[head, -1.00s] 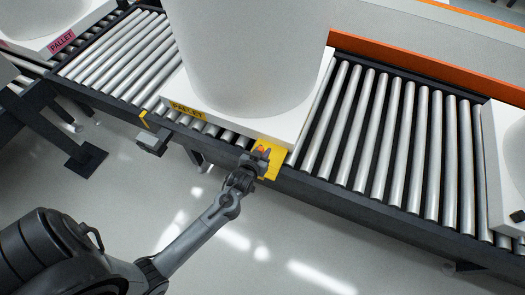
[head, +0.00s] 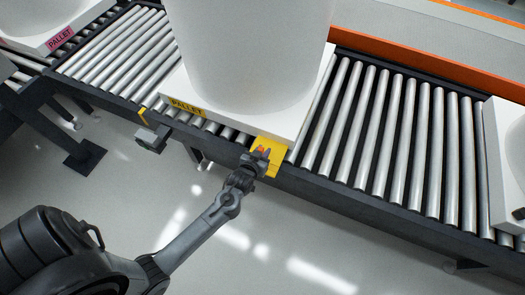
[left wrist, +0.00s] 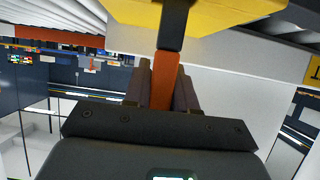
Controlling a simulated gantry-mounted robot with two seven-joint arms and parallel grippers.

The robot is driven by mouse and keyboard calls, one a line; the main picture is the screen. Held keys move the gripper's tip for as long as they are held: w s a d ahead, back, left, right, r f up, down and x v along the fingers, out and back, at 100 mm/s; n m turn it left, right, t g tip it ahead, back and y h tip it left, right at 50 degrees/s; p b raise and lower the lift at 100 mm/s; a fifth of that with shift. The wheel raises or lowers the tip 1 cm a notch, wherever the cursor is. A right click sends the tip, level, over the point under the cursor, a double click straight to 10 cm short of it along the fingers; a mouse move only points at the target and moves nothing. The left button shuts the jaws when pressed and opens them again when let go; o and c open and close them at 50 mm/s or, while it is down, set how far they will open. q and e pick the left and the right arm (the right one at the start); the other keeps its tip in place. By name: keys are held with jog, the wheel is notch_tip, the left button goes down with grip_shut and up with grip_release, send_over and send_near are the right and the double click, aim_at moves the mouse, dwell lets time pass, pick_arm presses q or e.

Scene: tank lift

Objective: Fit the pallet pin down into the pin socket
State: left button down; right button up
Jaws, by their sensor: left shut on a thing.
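The pallet pin (left wrist: 166,80) has an orange grip and a dark shank. My left gripper (head: 262,157) is shut on the orange part, and only a small bit of orange shows in the head view. The yellow bracket (head: 273,169), which appears to carry the pin socket, sits on the near conveyor edge by the pallet's corner. It also shows at the top of the left wrist view (left wrist: 225,14). The dark shank meets or overlaps the bracket there. The socket hole is hidden, so I cannot tell whether the shank is inside. My right gripper is out of view.
A large white tank (head: 250,55) stands on a white pallet (head: 235,127) on the roller conveyor. Bare rollers (head: 390,130) lie to its right, with another pallet (head: 503,150) at the right edge. A small grey box (head: 152,138) juts from the conveyor's near side.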

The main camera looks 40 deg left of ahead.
pick_arm(q)
jog(key=shift+f+b, duration=0.55)
jog(key=shift+f, duration=0.7)
jog(key=c, duration=0.8)
grip_release()
jog(key=shift+c, duration=0.2)
jog(key=shift+s, duration=0.1)
jog(key=shift+s+d+r+p, duration=0.1)
jog(key=shift+s+r+p, duration=0.1)
jog(key=shift+p, duration=0.1)
jog(key=p+v, duration=0.4)
jog(key=v, duration=0.6)
